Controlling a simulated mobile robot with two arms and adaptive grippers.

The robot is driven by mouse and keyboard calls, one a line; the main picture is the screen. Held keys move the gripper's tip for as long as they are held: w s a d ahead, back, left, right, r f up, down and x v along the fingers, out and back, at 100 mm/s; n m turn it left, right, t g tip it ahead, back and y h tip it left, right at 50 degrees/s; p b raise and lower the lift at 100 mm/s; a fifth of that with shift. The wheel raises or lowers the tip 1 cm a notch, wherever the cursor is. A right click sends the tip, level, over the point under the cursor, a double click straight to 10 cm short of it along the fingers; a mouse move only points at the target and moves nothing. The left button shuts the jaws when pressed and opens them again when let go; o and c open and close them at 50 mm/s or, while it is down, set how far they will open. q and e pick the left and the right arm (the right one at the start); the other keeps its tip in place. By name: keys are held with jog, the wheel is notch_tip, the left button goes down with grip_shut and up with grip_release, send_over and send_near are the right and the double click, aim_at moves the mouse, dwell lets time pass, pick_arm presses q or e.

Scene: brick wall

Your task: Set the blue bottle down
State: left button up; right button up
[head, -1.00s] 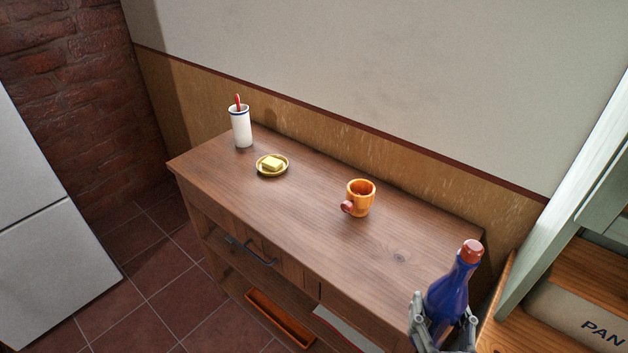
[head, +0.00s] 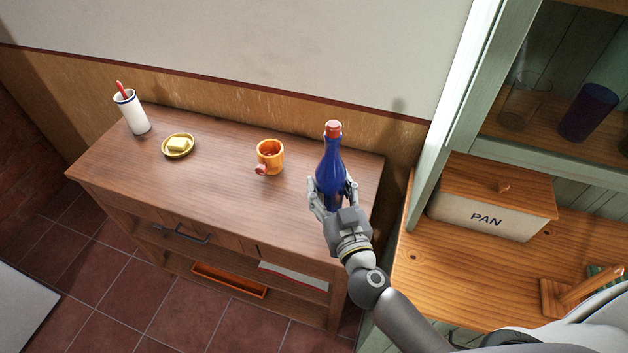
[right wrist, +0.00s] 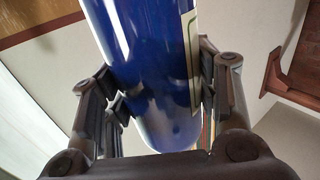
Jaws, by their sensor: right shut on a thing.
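The blue bottle (head: 329,167) with a red-brown cap is upright in my right gripper (head: 332,196), over the right end of the wooden sideboard (head: 215,190). In the right wrist view the fingers (right wrist: 157,95) press on both sides of the blue bottle (right wrist: 145,60), and part of a cream label shows. Whether the bottle's base touches the top cannot be told, as my gripper hides it. My left gripper is not in view.
An orange mug (head: 269,157) stands left of the bottle. A small plate with butter (head: 178,145) and a white cup with a red item (head: 132,112) are farther left. At right is a cabinet (head: 440,150) with a box marked PAN (head: 480,215).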

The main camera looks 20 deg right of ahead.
jog(key=w+f+b, duration=0.2)
jog(key=w+f, duration=0.1)
jog(key=w+d+f+b, duration=0.1)
jog(key=w+f+b, duration=0.2)
jog(key=f, duration=0.1)
jog(key=w+f+b, duration=0.3)
jog(key=w+f, duration=0.1)
jog(key=shift+d, duration=0.2)
jog(key=o, duration=1.2)
jog(key=shift+f, duration=0.3)
jog(key=o, duration=0.4)
jog(key=shift+s+r, duration=0.1)
